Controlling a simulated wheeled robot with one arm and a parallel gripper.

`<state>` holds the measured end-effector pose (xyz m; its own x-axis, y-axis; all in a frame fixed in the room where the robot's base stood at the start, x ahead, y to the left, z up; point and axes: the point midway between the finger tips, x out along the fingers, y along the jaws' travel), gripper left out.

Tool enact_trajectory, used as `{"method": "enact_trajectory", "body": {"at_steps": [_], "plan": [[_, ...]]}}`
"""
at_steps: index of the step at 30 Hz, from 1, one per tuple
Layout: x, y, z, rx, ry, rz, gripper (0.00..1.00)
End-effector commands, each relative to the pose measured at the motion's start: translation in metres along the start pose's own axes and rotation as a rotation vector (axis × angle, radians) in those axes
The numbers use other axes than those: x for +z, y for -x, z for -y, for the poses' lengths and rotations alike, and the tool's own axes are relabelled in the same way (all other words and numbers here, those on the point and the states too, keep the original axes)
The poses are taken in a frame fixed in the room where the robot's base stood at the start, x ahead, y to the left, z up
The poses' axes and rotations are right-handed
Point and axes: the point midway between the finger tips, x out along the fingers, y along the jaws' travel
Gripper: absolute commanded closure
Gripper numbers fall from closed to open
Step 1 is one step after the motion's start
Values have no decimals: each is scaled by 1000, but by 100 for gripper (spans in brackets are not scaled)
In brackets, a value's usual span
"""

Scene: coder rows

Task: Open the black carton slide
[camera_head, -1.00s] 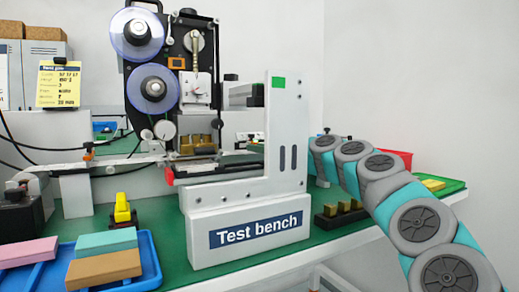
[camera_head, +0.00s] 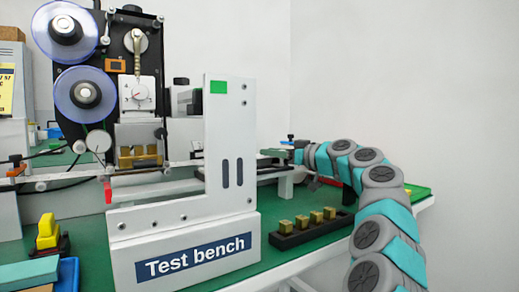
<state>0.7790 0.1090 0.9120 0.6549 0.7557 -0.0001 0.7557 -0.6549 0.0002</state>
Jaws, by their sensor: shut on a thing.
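The coding machine (camera_head: 105,85) with two blue-rimmed reels stands at the left, behind the white "Test bench" stand (camera_head: 190,235). A dark, flat bar (camera_head: 270,155), which looks like the black carton slide, shows to the right of the stand's upright. The upright hides part of it. My gripper (camera_head: 291,147) is at the bar's right end, with my arm coming in from the right. It is small in view and looks shut on that end; the exact grip is hard to see.
A black holder with several brass blocks (camera_head: 315,220) lies on the green bench top below my arm. A yellow and black item (camera_head: 47,232) and a blue tray (camera_head: 68,275) are at the lower left. The wall area at the right is clear.

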Motion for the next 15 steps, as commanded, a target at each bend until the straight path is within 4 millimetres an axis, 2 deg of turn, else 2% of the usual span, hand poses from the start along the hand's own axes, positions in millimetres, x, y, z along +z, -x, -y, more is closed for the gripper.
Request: {"method": "enact_trajectory", "body": {"at_steps": [6,15], "plan": [[-2,8,-19,6,0,1,100],[0,10,-24,2,-1,0,100]]}}
